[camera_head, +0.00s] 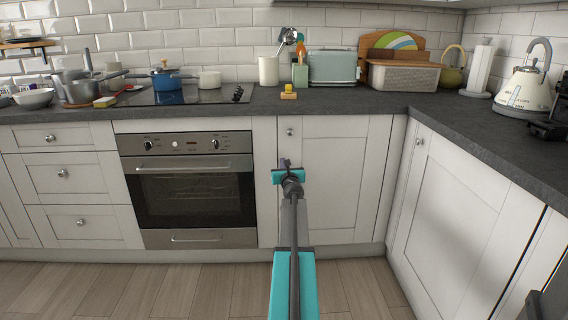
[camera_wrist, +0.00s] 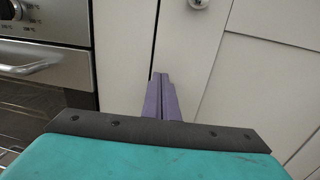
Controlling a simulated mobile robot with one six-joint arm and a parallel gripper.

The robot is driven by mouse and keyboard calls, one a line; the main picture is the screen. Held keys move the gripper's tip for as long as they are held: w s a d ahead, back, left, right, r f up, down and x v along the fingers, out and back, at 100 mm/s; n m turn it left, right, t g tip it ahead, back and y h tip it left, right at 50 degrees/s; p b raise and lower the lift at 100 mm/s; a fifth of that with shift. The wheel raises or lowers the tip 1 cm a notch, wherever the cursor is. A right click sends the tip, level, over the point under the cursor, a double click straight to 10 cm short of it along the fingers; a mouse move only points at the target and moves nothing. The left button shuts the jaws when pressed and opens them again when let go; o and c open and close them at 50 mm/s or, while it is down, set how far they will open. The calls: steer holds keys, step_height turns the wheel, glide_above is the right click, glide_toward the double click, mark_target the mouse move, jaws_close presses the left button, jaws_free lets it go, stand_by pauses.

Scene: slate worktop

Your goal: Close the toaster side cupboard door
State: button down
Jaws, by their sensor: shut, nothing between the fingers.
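The white cupboard door (camera_head: 340,180) under the toaster (camera_head: 333,67) looks flush with its frame in the head view. Its round knob (camera_head: 290,132) is at the upper left. The door also shows in the wrist view (camera_wrist: 190,50), with its knob (camera_wrist: 198,3) at the top edge and a thin dark seam along its left edge. My gripper (camera_head: 285,162) is in front of the door's left part, below the knob. Its purple fingers (camera_wrist: 161,80) are shut and empty, pointing at the seam. I cannot tell whether the tips touch the door.
A built-in oven (camera_head: 190,190) with a bar handle is left of the door. Another white cupboard door (camera_head: 460,210) meets the corner on the right. The slate worktop (camera_head: 340,100) overhangs above. The wooden floor (camera_head: 180,290) in front is clear apart from my arm.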

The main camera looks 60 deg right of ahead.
steer(key=v, duration=1.1)
steer(key=shift+a+f, duration=0.2)
steer(key=shift+a, duration=0.25)
steer(key=shift+w, duration=0.1)
